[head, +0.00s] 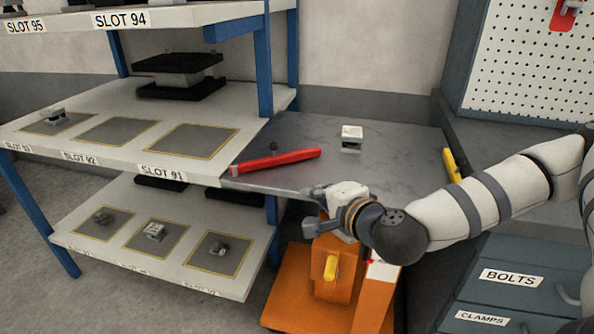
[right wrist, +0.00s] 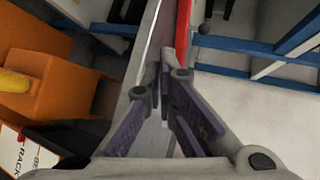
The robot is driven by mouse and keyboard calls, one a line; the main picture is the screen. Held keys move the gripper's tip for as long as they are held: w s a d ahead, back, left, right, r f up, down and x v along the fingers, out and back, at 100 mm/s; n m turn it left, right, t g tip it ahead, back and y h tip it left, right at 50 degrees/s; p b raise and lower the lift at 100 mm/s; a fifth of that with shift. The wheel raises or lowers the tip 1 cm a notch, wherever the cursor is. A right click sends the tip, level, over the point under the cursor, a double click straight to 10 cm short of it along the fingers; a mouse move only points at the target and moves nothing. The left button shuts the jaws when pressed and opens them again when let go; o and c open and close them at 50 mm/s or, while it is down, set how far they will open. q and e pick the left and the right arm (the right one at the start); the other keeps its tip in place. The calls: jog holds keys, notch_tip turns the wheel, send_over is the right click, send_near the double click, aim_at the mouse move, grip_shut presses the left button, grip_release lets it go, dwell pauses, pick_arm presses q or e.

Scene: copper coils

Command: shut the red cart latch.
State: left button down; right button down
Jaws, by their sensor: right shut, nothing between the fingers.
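The red latch (head: 275,161) is a long bar at the left end of the grey cart top (head: 390,150), beside the shelf edge. It lies at a slant, its right end out over the grey top. In the right wrist view part of the red bar (right wrist: 184,35) shows just beyond the fingertips. My right gripper (head: 311,193) is at the front edge of the cart top, below and right of the bar. Its fingers (right wrist: 165,72) are shut and empty. Contact with the bar cannot be told. My left gripper is out of view.
A blue-posted shelf with marked slots (head: 60,150) adjoins the cart top on the left. A small white-topped part (head: 351,138) sits on the grey top. A yellow bar (head: 451,165) is at its right end. An orange body (head: 315,265) stands below. Grey drawers (head: 520,255) are at right.

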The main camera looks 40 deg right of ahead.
aim_at(305, 183)
jog(key=shift+w+d+r+m+h, duration=0.15)
jog(key=shift+d+r+m+h, duration=0.3)
jog(key=shift+d+r, duration=0.5)
